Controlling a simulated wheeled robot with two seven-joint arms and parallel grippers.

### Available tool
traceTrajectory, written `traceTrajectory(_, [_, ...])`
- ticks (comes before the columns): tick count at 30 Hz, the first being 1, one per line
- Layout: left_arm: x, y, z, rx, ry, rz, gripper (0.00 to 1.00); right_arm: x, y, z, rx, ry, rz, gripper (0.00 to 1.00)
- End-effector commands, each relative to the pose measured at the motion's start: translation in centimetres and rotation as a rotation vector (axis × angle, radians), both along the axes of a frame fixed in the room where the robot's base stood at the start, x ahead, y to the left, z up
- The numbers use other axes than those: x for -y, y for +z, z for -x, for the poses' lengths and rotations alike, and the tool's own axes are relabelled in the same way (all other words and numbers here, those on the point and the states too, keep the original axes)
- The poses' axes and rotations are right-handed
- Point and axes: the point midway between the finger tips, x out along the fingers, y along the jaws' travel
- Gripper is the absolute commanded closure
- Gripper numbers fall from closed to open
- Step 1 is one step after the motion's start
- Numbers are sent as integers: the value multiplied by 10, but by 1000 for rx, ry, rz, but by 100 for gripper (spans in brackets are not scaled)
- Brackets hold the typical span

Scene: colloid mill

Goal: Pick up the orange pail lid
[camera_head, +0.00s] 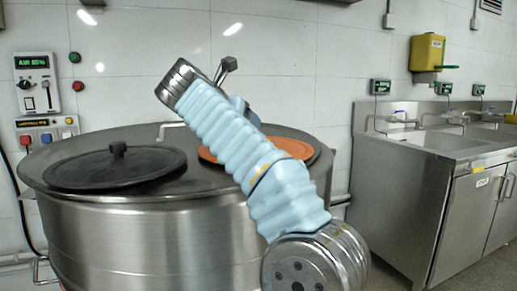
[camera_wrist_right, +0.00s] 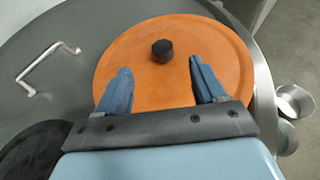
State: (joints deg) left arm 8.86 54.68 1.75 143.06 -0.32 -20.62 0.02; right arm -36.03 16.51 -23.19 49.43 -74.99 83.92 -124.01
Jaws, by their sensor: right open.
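The orange pail lid (camera_head: 290,147) lies on top of the large steel vessel, at its right side, partly hidden behind my right arm in the head view. In the right wrist view the orange lid (camera_wrist_right: 143,72) is a flat disc with a black knob (camera_wrist_right: 162,50) near its middle. My right gripper (camera_wrist_right: 160,80) is open and empty above the lid. Its two blue fingers point toward the knob, which is ahead of and between them. In the head view this gripper's fingers are mostly hidden behind the arm. My left gripper is not in view.
A black lid (camera_head: 117,168) with a knob lies on the left of the steel vessel (camera_head: 150,235). A bent metal handle (camera_wrist_right: 46,70) stands on the vessel top left of the orange lid. A steel sink cabinet (camera_head: 405,190) stands at the right. Control boxes (camera_head: 37,84) hang on the left wall.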

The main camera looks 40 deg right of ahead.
Motion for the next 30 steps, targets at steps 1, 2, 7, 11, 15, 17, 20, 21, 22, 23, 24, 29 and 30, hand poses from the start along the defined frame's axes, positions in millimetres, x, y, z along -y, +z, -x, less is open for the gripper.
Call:
traceTrajectory(1, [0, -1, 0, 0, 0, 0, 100, 10, -5, -4, -2, -5, 0, 31])
traceTrajectory(2, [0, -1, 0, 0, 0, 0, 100, 14, -7, -6, -1, -4, 1, 31])
traceTrajectory(7, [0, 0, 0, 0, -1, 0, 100, 30, -14, -15, 0, -1, 0, 31])
traceTrajectory(11, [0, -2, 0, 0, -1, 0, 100, 40, -21, -19, -2, -3, 0, 31])
traceTrajectory(15, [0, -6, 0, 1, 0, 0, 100, 58, -33, -27, -2, -3, 0, 31])
traceTrajectory(17, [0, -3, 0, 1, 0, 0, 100, 65, -35, -31, -1, -2, 0, 31])
traceTrajectory(20, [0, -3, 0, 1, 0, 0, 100, 72, -38, -35, 0, 0, -1, 31])
traceTrajectory(21, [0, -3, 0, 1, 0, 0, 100, 73, -39, -36, 0, 1, -1, 31])
traceTrajectory(22, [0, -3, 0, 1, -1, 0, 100, 74, -39, -36, 0, 2, -1, 31])
traceTrajectory(23, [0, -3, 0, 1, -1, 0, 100, 74, -39, -36, 0, 2, -1, 31])
traceTrajectory(24, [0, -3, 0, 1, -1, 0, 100, 74, -39, -36, 1, 2, 0, 31])
traceTrajectory(29, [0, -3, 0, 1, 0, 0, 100, 74, -39, -36, 0, 2, -1, 40])
traceTrajectory(30, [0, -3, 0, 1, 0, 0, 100, 74, -39, -36, 1, 2, 0, 46])
